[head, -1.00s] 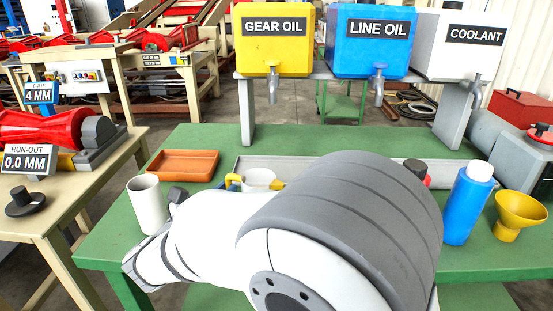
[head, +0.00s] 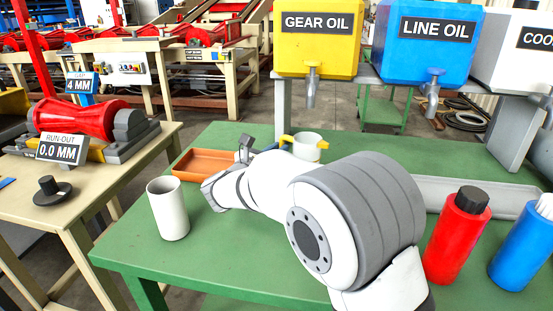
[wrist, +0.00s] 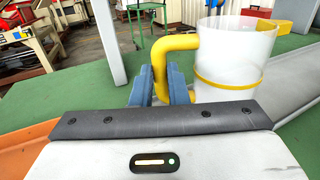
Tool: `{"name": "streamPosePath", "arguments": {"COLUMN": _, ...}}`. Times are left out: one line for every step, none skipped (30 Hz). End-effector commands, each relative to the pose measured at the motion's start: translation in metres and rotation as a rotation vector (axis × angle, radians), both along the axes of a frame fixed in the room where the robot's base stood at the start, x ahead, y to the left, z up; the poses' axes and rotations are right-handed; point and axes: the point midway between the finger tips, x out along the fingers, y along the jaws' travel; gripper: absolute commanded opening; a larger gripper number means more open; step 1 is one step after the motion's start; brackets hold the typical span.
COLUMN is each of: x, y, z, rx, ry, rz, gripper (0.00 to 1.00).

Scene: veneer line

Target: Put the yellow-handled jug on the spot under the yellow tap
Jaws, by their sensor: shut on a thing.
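The yellow-handled jug is a white cup with a yellow band and spout (head: 308,147); it also shows in the wrist view (wrist: 235,60). My gripper (wrist: 160,88) is shut on its yellow handle, with a blue finger on each side. The jug is upright. In the head view it appears below the grey tap (head: 312,88) of the yellow GEAR OIL tank (head: 318,45), with a gap between them. I cannot tell whether its base touches anything. The spot under the tap is not visible.
A long grey tray (head: 460,195) runs along the back. A tank stand leg (head: 283,110) is close to the jug.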

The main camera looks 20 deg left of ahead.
Motion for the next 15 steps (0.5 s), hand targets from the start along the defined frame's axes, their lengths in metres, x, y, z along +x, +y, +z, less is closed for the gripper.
{"name": "streamPosePath", "arguments": {"x": 0.008, "y": 0.002, "z": 0.000, "rx": 0.001, "ry": -0.001, "rz": -0.001, "gripper": 0.00}}
{"name": "streamPosePath", "arguments": {"x": 0.012, "y": 0.003, "z": 0.000, "rx": 0.000, "ry": 0.000, "rz": 0.000, "gripper": 0.00}}
{"name": "streamPosePath", "arguments": {"x": 0.015, "y": 0.004, "z": 0.000, "rx": 0.001, "ry": 0.000, "rz": 0.000, "gripper": 0.00}}
{"name": "streamPosePath", "arguments": {"x": 0.017, "y": 0.004, "z": 0.000, "rx": 0.001, "ry": 0.000, "rz": 0.000, "gripper": 0.00}}
{"name": "streamPosePath", "arguments": {"x": 0.019, "y": 0.005, "z": 0.000, "rx": 0.000, "ry": 0.000, "rz": 0.000, "gripper": 0.00}}
{"name": "streamPosePath", "arguments": {"x": 0.020, "y": 0.005, "z": 0.000, "rx": 0.000, "ry": 0.000, "rz": 0.000, "gripper": 0.00}}
{"name": "streamPosePath", "arguments": {"x": 0.022, "y": 0.006, "z": 0.000, "rx": 0.001, "ry": 0.000, "rz": 0.000, "gripper": 0.00}}
{"name": "streamPosePath", "arguments": {"x": 0.024, "y": 0.006, "z": 0.000, "rx": 0.001, "ry": 0.000, "rz": 0.000, "gripper": 0.00}}
{"name": "streamPosePath", "arguments": {"x": 0.027, "y": 0.007, "z": 0.000, "rx": 0.001, "ry": -0.001, "rz": 0.000, "gripper": 0.00}}
{"name": "streamPosePath", "arguments": {"x": 0.029, "y": 0.007, "z": -0.002, "rx": -0.001, "ry": 0.000, "rz": 0.001, "gripper": 0.00}}
{"name": "streamPosePath", "arguments": {"x": 0.028, "y": 0.008, "z": -0.009, "rx": -0.003, "ry": 0.002, "rz": 0.002, "gripper": 0.00}}
{"name": "streamPosePath", "arguments": {"x": 0.028, "y": 0.008, "z": -0.017, "rx": -0.003, "ry": 0.002, "rz": 0.002, "gripper": 0.00}}
{"name": "streamPosePath", "arguments": {"x": 0.028, "y": 0.008, "z": -0.022, "rx": -0.004, "ry": 0.003, "rz": 0.001, "gripper": 0.00}}
{"name": "streamPosePath", "arguments": {"x": 0.027, "y": 0.008, "z": -0.027, "rx": -0.003, "ry": 0.002, "rz": 0.002, "gripper": 0.00}}
{"name": "streamPosePath", "arguments": {"x": 0.027, "y": 0.008, "z": -0.032, "rx": -0.002, "ry": 0.001, "rz": 0.002, "gripper": 0.00}}
